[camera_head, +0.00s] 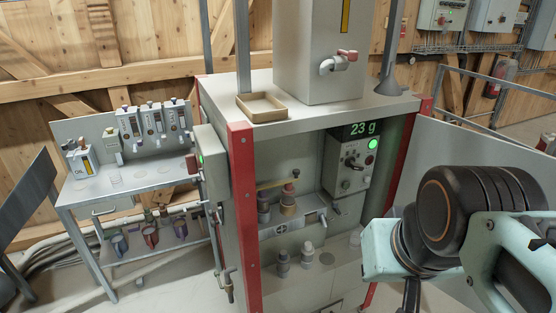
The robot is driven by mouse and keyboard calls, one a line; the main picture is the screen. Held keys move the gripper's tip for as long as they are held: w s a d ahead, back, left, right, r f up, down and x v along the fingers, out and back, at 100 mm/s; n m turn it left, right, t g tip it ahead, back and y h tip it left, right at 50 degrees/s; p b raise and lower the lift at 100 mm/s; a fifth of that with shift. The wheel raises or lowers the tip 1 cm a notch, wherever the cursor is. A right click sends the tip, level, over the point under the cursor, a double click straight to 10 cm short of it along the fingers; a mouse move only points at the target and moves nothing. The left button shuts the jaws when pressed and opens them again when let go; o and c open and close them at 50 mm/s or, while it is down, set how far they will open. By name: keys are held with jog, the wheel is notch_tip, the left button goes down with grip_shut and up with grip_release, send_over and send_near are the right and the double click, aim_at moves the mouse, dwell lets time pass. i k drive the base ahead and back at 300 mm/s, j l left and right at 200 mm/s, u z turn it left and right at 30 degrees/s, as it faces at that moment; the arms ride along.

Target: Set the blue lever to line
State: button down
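No lever is clearly blue at this size. A row of white upright units (153,121) with small coloured knobs on top stands on the left side table; the knob colours are too small to tell surely. My arm fills the right side, far from the side table. A dark piece at the bottom edge under my wrist seems to be my gripper (411,294); its fingers cannot be made out, and nothing held is visible.
A red-and-grey machine frame (243,215) stands between my arm and the side table (135,180). Its display (363,129) reads 23 g. A tan tray (262,106) sits on top. A grey box (212,163) juts from its left side. Floor at lower left is partly clear.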

aim_at(335, 204)
jog(key=i+l+u, duration=0.1)
jog(key=l+u, duration=0.2)
jog(key=i+l+u, duration=0.1)
jog(key=l+u, duration=0.25)
jog(key=i+l+u, duration=0.1)
jog(key=l, duration=0.55)
jog(key=i+l+u, duration=0.1)
jog(key=l, duration=0.55)
